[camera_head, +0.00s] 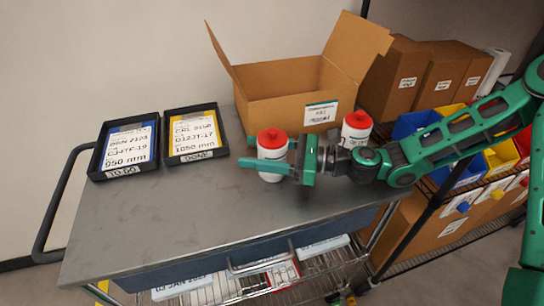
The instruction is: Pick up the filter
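A white cylindrical filter with a red cap (271,146) stands upright on the grey cart top, in front of the open cardboard box. My gripper (254,152) reaches in from the right with its green fingers on either side of this filter. One finger crosses in front of the white body and the other is mostly hidden behind it. I cannot tell whether the fingers touch it. A second white filter with a red cap (356,127) stands to the right, beyond my wrist, its lower part hidden by my arm.
The open box (280,107) stands at the back of the cart top (190,215). The cart's middle front is clear. Closed boxes (397,82) and coloured bins (415,123) stand right.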

